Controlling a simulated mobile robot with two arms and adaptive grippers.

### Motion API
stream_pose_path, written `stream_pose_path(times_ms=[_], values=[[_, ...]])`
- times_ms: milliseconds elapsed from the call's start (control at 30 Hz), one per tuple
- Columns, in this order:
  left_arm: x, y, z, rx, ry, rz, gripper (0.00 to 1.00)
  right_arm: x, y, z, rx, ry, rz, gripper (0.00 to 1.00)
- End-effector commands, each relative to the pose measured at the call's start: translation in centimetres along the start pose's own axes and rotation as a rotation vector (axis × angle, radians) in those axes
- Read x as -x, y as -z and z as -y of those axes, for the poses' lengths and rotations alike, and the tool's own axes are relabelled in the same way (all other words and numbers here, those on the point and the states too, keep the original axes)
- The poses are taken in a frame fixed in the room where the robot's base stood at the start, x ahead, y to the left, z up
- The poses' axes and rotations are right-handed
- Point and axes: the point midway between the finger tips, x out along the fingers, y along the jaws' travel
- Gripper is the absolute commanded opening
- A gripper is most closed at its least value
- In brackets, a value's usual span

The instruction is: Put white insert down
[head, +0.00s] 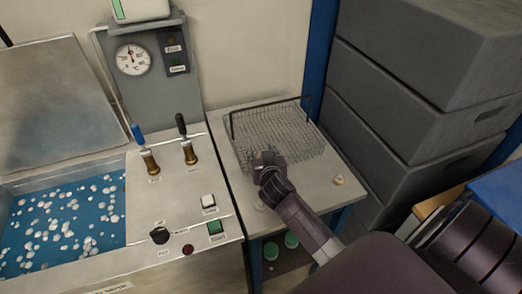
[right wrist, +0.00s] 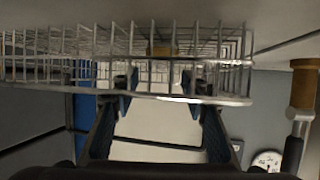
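A whitish wire basket (head: 284,138), the only thing seen that fits the white insert, sits on the small side table with a dark handle across its far side. My right gripper (head: 266,163) is at its near edge. In the right wrist view the basket's mesh (right wrist: 130,45) fills the upper part. The right gripper's fingers (right wrist: 160,92) are apart at its rim, with wires and pale background between them. Whether the tips touch the rim cannot be told. My left gripper is not in view.
The side table (head: 318,190) has a small cream ring (head: 338,180) at its right. Stacked grey crates (head: 415,90) rise close on the right. On the left stands the bench with a blue bath (head: 65,220), two valve levers (head: 187,145) and a gauge (head: 132,59).

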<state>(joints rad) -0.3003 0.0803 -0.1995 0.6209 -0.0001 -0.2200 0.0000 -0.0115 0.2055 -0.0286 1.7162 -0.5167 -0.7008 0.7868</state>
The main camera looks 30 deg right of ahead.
Motion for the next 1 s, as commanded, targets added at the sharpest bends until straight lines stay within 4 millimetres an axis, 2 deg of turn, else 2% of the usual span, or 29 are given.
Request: stream_pose_path(times_ms=[200, 367, 400, 800, 1000], values=[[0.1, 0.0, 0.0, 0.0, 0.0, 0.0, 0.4, 0.0, 0.1, 0.0, 0.0, 0.0, -0.001, 0.41], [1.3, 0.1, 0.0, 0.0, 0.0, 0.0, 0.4, 0.6, 1.6, -0.1, 0.003, 0.0, -0.003, 0.41], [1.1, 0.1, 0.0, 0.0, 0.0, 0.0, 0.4, 0.9, 1.3, 0.0, 0.002, 0.001, 0.0, 0.41], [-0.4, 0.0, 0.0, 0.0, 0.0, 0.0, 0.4, 8.4, 0.9, 0.1, -0.003, 0.002, -0.001, 0.41], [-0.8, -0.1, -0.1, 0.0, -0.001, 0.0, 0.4, 11.2, 1.0, 0.0, -0.001, 0.001, -0.001, 0.41]])
